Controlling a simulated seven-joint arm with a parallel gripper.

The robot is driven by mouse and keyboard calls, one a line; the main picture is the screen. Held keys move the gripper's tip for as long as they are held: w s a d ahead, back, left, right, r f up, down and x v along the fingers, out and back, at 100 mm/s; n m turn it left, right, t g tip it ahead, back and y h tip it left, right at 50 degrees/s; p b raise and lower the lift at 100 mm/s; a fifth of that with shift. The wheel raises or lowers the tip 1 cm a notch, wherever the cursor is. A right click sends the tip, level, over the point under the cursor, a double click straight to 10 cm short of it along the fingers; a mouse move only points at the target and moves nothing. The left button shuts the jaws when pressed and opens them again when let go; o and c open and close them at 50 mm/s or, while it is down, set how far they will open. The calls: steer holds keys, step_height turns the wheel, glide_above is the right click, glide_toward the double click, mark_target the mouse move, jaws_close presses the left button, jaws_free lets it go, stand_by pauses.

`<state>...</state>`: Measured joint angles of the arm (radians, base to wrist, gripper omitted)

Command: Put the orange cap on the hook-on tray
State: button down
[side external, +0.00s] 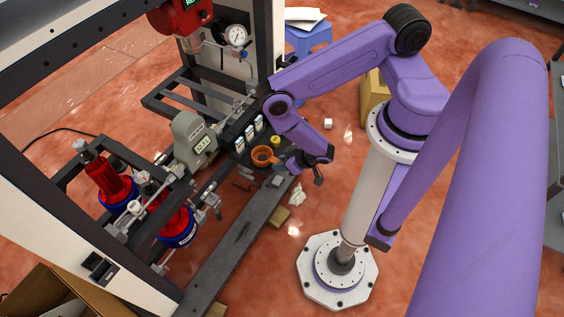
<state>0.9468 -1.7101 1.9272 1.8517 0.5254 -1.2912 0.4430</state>
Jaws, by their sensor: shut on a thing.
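The orange cap (263,156) shows as a small round orange piece with a dark middle, above the dark bench rail. My gripper (284,162) is at its right side, shut on the orange cap's near edge; the fingertips are small and partly dark against the bench. I cannot clearly make out the hook-on tray. A dark holder (240,143) with several small white-labelled bottles stands just left of and behind the cap, and I cannot tell whether it is that tray.
A small yellow piece (275,141) sits right behind the cap. A dark rail (232,238) runs toward the front.

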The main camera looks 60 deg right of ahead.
steer(key=shift+f, duration=0.35)
steer(key=shift+c, duration=2.3)
jaws_free()
steer(key=v, duration=0.7)
